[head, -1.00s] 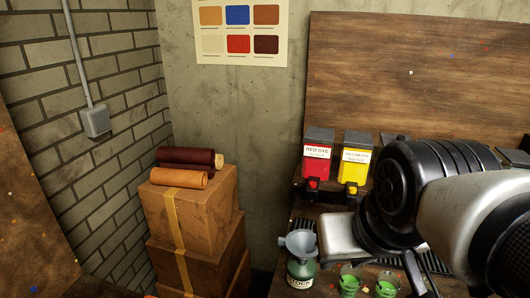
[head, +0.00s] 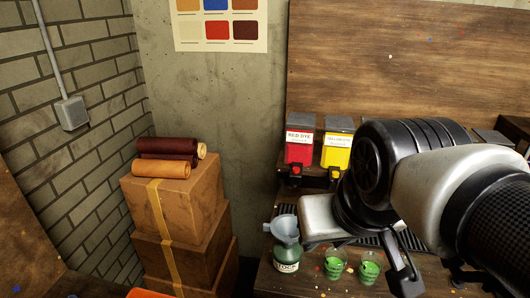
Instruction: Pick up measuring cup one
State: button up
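Two small clear cups with green contents stand side by side on the wooden bench: a left cup (head: 334,265) and a right cup (head: 370,267). I cannot tell which is measuring cup one. My gripper (head: 405,280) hangs at the right of the right cup, with a dark finger pointing down. It looks apart from the cups. Only part of the gripper shows, and my arm hides the rest, so its opening is unclear.
A stock bottle (head: 287,266) with a grey funnel (head: 285,229) stands left of the cups. Behind are a red dye dispenser (head: 300,142) and a yellow dye dispenser (head: 337,150). Stacked boxes (head: 178,210) with leather rolls (head: 165,168) stand left of the bench.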

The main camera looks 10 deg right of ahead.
aim_at(336, 260)
jog(key=l+u, duration=0.2)
jog(key=u, duration=0.15)
jog(key=k+l+u, duration=0.15)
jog(key=u, duration=0.2)
jog(key=k+l+u, duration=0.15)
jog(key=u, duration=0.2)
jog(key=l, duration=0.1)
